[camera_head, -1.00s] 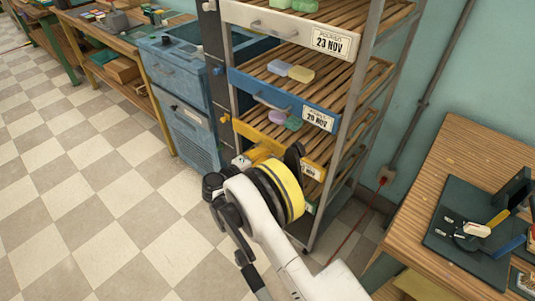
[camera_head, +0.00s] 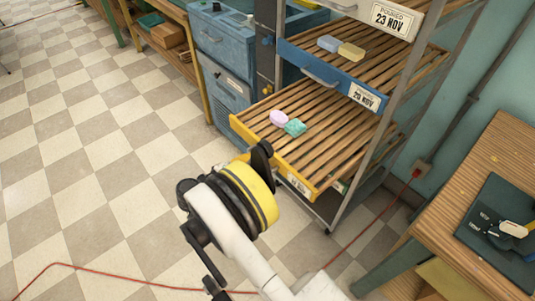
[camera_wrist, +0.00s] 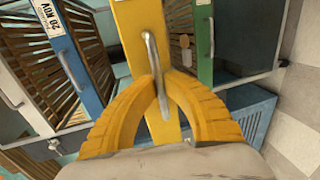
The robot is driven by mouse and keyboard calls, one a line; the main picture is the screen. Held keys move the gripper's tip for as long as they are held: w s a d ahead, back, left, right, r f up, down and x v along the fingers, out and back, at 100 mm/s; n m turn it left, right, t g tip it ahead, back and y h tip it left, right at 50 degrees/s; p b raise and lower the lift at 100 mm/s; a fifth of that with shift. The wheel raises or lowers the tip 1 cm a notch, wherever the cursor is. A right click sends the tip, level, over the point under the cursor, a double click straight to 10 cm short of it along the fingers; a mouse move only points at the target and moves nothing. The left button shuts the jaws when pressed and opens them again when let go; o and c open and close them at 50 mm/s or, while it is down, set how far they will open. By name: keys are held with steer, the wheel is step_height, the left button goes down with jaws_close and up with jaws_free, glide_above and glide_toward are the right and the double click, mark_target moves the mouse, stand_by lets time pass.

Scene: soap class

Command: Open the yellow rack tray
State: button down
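The yellow rack tray (camera_head: 252,139) stands well out from the rack, with its slatted wooden bed exposed. A pink soap (camera_head: 279,118) and a green soap (camera_head: 295,127) lie on its slats. In the wrist view, the tray's yellow front (camera_wrist: 132,25) carries a metal bar handle (camera_wrist: 152,50). My gripper (camera_wrist: 161,84) has its two yellow fingers closed together on this handle. In the head view, my wrist hides the fingers and the handle.
The blue tray (camera_head: 322,72) above holds a blue and a yellow soap. A green-fronted tray (camera_wrist: 206,40) shows beside the yellow one in the wrist view. A wooden table (camera_head: 465,215) stands at the right. Checkered floor (camera_head: 110,180) is clear at the left.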

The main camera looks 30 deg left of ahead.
steer(key=shift+f+v, duration=0.15)
steer(key=shift+v, duration=0.6)
steer(key=shift+f+v, duration=0.15)
steer(key=shift+v, duration=0.6)
steer(key=c, duration=1.5)
jaws_free()
steer(key=v, duration=1.2)
steer(key=shift+a, duration=0.1)
